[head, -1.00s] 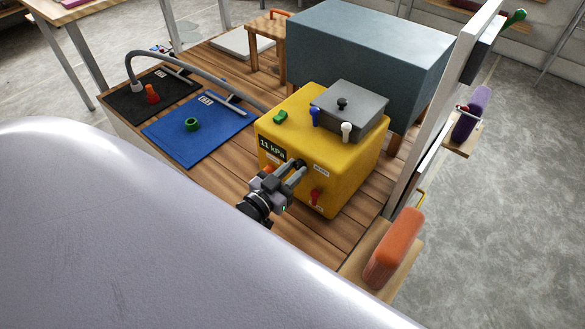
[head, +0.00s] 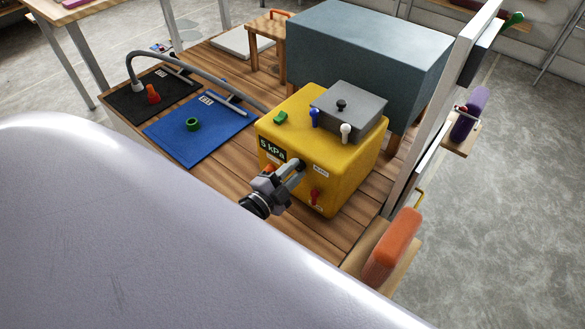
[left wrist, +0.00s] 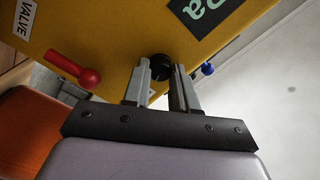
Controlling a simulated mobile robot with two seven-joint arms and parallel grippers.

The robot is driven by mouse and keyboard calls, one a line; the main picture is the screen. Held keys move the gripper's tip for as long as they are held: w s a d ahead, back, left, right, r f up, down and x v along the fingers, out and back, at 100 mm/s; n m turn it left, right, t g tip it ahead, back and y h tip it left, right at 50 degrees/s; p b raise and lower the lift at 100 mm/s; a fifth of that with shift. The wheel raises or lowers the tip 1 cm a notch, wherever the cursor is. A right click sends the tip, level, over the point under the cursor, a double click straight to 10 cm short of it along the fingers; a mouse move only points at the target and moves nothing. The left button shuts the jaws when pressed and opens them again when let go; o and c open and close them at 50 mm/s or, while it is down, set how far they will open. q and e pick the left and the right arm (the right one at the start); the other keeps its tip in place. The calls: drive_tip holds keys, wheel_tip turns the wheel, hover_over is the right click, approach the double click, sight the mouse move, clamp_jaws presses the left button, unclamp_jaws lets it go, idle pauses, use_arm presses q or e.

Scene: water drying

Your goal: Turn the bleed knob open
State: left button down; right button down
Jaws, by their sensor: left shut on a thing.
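The yellow box (head: 345,165) stands on the wooden table, its dark display (head: 272,150) reading 5 kPa. The black bleed knob (left wrist: 160,66) is on the box's front face, beside a small white label (head: 321,172). My left gripper (head: 296,168) reaches the front face and is shut on the knob. In the left wrist view its two grey fingers (left wrist: 161,80) lie on either side of the knob. In the head view the gripper hides most of the knob. My right gripper is not in view.
A red lever (head: 315,196) sits on the front face, right of my gripper; it also shows in the left wrist view (left wrist: 76,68). Green (head: 281,118), blue (head: 314,117) and white (head: 346,131) parts are on top. An orange block (head: 394,247) is at lower right.

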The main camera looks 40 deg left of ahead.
use_arm(q)
drive_tip(key=shift+m, duration=1.9)
drive_tip(key=c, duration=0.9)
unclamp_jaws()
drive_tip(key=shift+s, duration=0.1)
drive_tip(key=s, duration=0.7)
drive_tip(key=shift+a, duration=0.25)
